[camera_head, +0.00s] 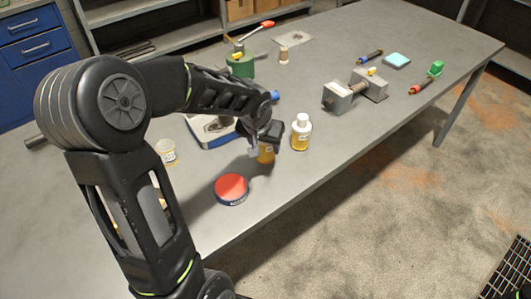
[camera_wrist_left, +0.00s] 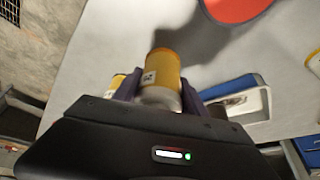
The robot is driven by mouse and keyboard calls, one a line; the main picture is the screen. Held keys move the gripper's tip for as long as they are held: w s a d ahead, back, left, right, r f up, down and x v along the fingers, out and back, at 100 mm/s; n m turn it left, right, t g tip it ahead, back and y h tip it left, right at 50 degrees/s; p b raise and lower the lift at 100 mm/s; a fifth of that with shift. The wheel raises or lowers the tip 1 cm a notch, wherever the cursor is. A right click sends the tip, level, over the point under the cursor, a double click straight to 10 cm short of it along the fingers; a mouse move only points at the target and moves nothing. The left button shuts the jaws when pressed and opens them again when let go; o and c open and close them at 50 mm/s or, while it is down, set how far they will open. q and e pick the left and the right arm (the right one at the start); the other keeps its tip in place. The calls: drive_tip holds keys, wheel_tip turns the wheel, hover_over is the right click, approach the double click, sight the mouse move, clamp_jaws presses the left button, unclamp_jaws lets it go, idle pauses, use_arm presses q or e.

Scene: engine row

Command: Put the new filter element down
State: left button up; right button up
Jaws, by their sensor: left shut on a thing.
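My left gripper (camera_head: 268,143) points down over the table and is shut on a small orange-yellow cylinder with a white label, the filter element (camera_head: 266,155). In the left wrist view the filter element (camera_wrist_left: 162,72) sits between the two fingers (camera_wrist_left: 158,92), its orange end outward. It is over the grey table top (camera_head: 330,145); I cannot tell whether it touches. A red round disc with a dark rim (camera_head: 231,188) lies nearer the front edge, apart from the gripper. My right gripper is not in view.
A yellow bottle with a white cap (camera_head: 301,132) stands close right of the gripper. A blue-and-white tray (camera_head: 222,142) lies behind it. A small jar (camera_head: 166,151) stands left. Grey metal blocks (camera_head: 341,97) and a green can (camera_head: 240,66) are farther back.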

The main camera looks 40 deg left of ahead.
sight(262, 144)
use_arm(q)
drive_tip(key=shift+f, duration=1.85)
drive_tip(key=shift+f, duration=0.2)
drive_tip(key=o, duration=1.5)
drive_tip(key=shift+o, duration=0.2)
drive_tip(key=shift+r, duration=0.15)
drive_tip(key=shift+s+r, duration=0.1)
drive_tip(key=shift+r, duration=0.4)
drive_tip(key=v, duration=1.1)
drive_tip(key=shift+s+d, duration=0.1)
